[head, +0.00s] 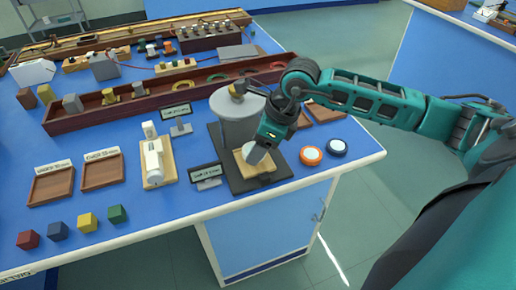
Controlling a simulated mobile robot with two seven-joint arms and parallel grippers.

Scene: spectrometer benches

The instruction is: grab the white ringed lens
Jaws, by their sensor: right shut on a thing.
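My right gripper (257,151) points down over a small wooden plate (264,176) on a black base, in front of a grey cylinder (240,127). I cannot pick out a white ringed lens for certain. An orange-ringed disc (311,155) and a dark-blue-ringed disc (337,147), both with pale centres, lie flat on the blue bench to the right of the gripper. My left gripper is not in view.
A long dark wooden trough (75,121) with several rings and small parts runs behind. Two wooden trays (53,184) (101,172), a white device (154,160) and coloured cubes (88,222) stand left. The bench's front edge is close below.

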